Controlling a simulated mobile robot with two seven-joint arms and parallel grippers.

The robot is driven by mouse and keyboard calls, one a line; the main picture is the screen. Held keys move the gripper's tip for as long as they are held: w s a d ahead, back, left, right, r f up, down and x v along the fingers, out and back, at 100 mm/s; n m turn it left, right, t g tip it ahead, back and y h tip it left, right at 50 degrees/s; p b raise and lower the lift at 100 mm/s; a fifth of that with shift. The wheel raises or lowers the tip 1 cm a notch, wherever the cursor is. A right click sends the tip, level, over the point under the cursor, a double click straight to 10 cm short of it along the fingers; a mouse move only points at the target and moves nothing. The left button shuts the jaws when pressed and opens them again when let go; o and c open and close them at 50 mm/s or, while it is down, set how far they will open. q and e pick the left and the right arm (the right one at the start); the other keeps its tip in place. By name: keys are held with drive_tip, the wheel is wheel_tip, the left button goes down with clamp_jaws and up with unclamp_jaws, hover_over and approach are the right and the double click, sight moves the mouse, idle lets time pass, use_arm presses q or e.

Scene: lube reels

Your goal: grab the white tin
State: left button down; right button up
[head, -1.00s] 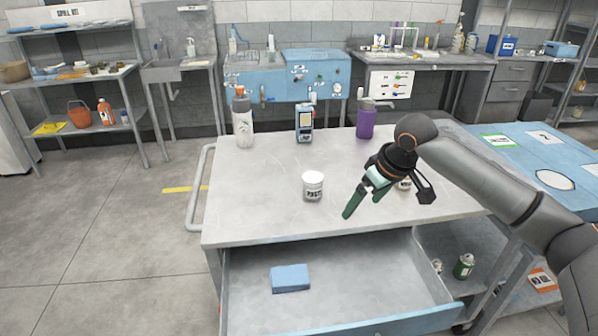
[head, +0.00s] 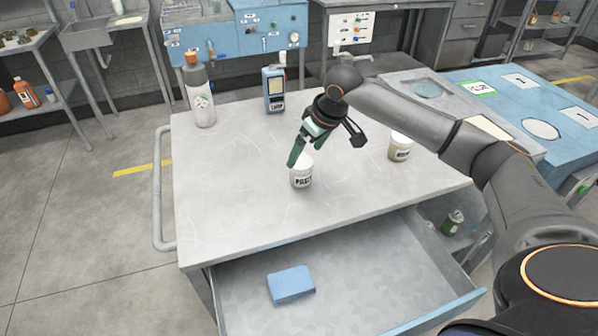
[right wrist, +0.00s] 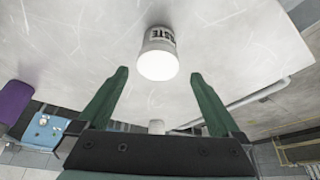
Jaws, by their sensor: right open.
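A white tin (head: 301,175) with dark "PASTE" lettering stands upright on the grey cart top in the head view. In the right wrist view the tin (right wrist: 158,48) lies just ahead of the fingertips, centred between them. My right gripper (head: 300,153) is open and empty, with its green fingers right by the tin and partly over it in the head view. I cannot tell whether a finger touches it. A second pale tin with a tan label (head: 400,148) stands to the right, beyond my gripper. My left gripper is out of view.
A grey bottle with an orange cap (head: 199,92) and a blue handheld meter (head: 274,90) stand at the cart's back. A purple bottle (right wrist: 14,100) shows in the wrist view. The open drawer (head: 360,275) below holds a blue block (head: 291,285). The cart top's left is clear.

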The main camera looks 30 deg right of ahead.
sight(303, 163)
drive_tip(key=shift+x, duration=1.15)
drive_tip(key=x, duration=0.5)
drive_tip(key=shift+s+d+f, duration=0.15)
drive_tip(key=shift+d+f, duration=0.05)
drive_tip(key=shift+f, duration=0.2)
drive_tip(key=c, duration=1.3)
drive_tip(key=shift+r, duration=0.15)
